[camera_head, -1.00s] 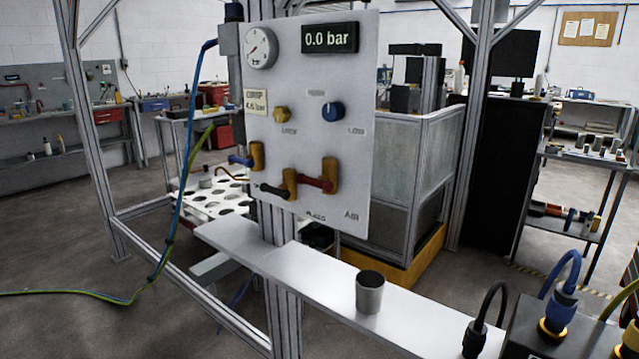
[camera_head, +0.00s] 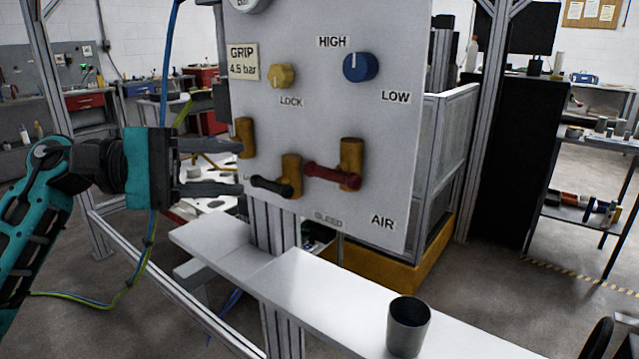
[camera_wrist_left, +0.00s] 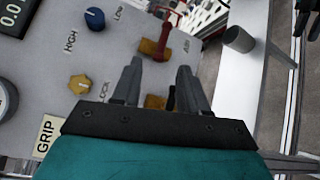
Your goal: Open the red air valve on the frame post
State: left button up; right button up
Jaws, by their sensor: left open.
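The red air valve, a brass body (camera_head: 352,165) with a red handle (camera_head: 330,175), sits low on the grey panel above the AIR label. Its handle lies crosswise, pointing left. In the left wrist view the red handle (camera_wrist_left: 162,40) shows beyond the fingertips. My left gripper (camera_head: 240,167) is open and empty, left of the red valve. Its fingers reach the panel's left edge in the picture and partly hide another brass valve (camera_head: 243,138). A black-handled valve (camera_head: 272,187) lies between the gripper and the red valve. My right gripper is not in view.
A yellow LOCK knob (camera_head: 282,77) and a blue HIGH/LOW knob (camera_head: 360,67) stick out above the valves. A grey cup (camera_head: 408,327) stands on the metal beam (camera_head: 310,290) below the panel. Blue and green hoses (camera_head: 150,235) hang at the left.

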aim_at(323, 175)
pick_arm(q)
jog(key=shift+m+y, duration=0.4)
jog(key=shift+m, duration=0.3)
jog(key=p+x, duration=0.2)
jog(key=x, duration=1)
jog(key=shift+w+d+r, duration=0.15)
grip_shut()
